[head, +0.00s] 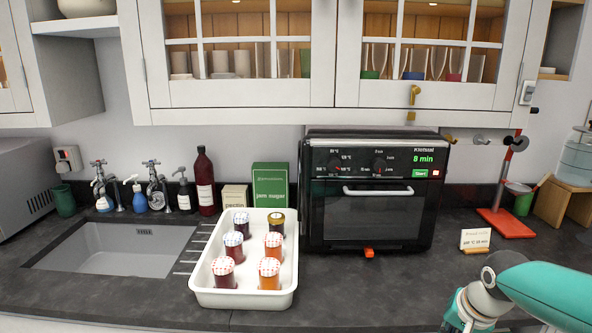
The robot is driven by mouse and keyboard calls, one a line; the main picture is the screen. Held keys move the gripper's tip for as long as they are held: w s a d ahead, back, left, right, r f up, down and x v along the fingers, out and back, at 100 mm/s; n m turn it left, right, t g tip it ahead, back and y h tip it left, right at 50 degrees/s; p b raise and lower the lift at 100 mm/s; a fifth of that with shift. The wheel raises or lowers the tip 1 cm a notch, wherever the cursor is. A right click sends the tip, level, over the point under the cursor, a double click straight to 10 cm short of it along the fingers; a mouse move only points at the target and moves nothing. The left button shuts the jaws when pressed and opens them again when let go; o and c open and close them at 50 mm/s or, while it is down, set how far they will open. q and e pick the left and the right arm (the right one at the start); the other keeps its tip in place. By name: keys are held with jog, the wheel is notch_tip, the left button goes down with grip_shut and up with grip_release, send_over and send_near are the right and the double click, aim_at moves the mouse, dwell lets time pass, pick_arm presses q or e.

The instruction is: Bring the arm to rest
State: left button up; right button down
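Part of one of my arms (545,290) shows at the lower right, coming in from the right edge. It has a teal link and grey joints, and it is over the front right of the dark worktop. No gripper fingers show on it; that gripper is out of the picture or hidden. My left arm and gripper are not in view.
A white tray (242,298) with several lidded jars stands left of the closed black oven (364,218), whose display reads 8 min. A small card (475,239) and a red stand (506,223) are right of the oven. Glazed cabinets (345,60) hang above; the sink (120,250) is left.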

jog(key=s+a+f+n+g+y, duration=0.15)
jog(key=a+f, duration=0.25)
jog(key=f, duration=0.4)
jog(key=s+a+f+g, duration=0.1)
jog(key=s+a+f, duration=0.25)
jog(key=f, duration=0.35)
jog(key=s+a+f+n+g+y, duration=0.1)
jog(key=s+a+f+g, duration=0.1)
jog(key=a+f, duration=0.45)
jog(key=s+a+f+n+t+y, duration=0.1)
jog(key=s+a+f+n, duration=0.2)
jog(key=s+a+f, duration=0.4)
jog(key=s+f, duration=0.5)
jog(key=f, duration=0.1)
jog(key=shift+s+a+n, duration=0.15)
jog(key=shift+s+n, duration=0.15)
jog(key=shift+n, duration=0.05)
